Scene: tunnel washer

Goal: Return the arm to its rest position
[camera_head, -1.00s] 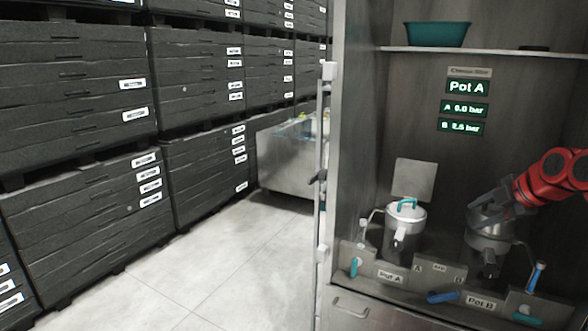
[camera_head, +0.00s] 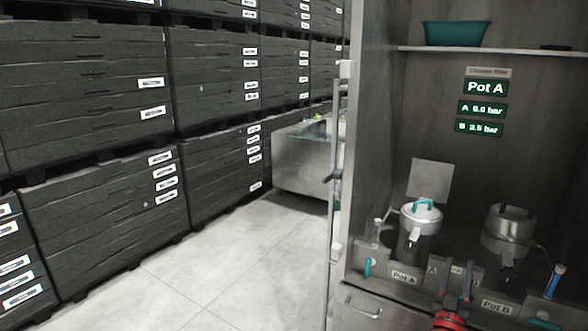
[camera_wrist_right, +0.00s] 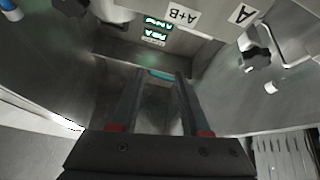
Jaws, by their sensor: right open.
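My right gripper (camera_head: 457,272) is in front of the cabinet's lower panel, between the Pot A and Pot B labels. Its two dark fingers stand apart and point into the cabinet; part of the red wrist shows below. In the right wrist view, the open gripper (camera_wrist_right: 159,82) has nothing between its fingers. Pot A (camera_head: 420,228) is a steel pot with a teal handle on its lid. Pot B (camera_head: 510,235) stands to its right, apart from the gripper. My left gripper is not in view.
The steel cabinet has a vertical side post (camera_head: 338,180) at its left and a shelf with a teal bowl (camera_head: 454,33). A blue-handled valve (camera_head: 553,282) stands at the right. Stacked black crates (camera_head: 100,210) line the left. The pale floor (camera_head: 230,270) between is clear.

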